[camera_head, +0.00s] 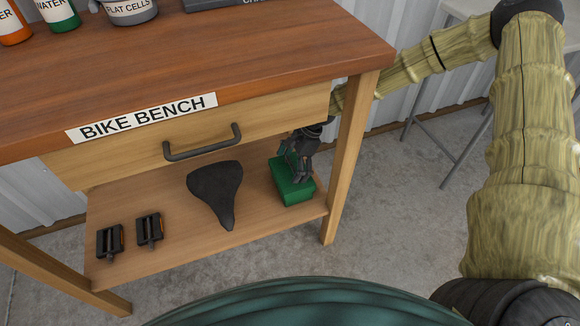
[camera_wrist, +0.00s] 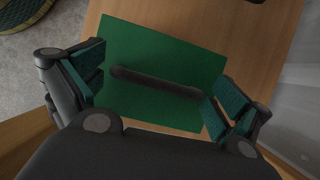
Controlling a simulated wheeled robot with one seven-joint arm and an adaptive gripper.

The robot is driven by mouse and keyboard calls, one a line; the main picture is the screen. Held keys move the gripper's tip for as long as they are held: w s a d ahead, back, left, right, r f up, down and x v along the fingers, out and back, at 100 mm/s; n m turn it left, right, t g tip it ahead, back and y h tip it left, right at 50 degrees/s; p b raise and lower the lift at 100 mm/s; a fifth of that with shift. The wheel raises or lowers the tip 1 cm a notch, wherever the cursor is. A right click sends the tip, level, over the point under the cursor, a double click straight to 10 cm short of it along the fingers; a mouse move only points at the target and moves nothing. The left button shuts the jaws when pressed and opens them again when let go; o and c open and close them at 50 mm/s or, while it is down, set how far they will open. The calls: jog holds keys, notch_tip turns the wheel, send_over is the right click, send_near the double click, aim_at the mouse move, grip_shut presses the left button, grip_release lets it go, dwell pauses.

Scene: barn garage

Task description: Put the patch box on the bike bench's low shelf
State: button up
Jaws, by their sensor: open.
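The patch box is a green box (camera_head: 294,190) on the right end of the bike bench's low shelf (camera_head: 165,255). It seems to rest on the shelf board. In the wrist view the green box (camera_wrist: 140,102) has a dark bar-like handle (camera_wrist: 155,82) across its top. My gripper (camera_head: 300,172) reaches under the bench top and is just over the box. In the wrist view my gripper (camera_wrist: 158,92) is open, with one finger pad at each end of the handle and gaps between. Part of the box is hidden behind the gripper.
A black bike saddle (camera_head: 215,192) and two pedals (camera_head: 128,235) lie on the same shelf, left of the box. The drawer (camera_head: 190,135) and bench top (camera_head: 200,60) are above. A bench leg (camera_head: 346,165) stands right of the box. Bottles and a bin stand on top.

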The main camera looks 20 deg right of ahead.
jog(key=p+v, duration=0.3)
jog(key=v, duration=0.8)
jog(key=shift+d+r, duration=0.15)
jog(key=shift+r, duration=0.2)
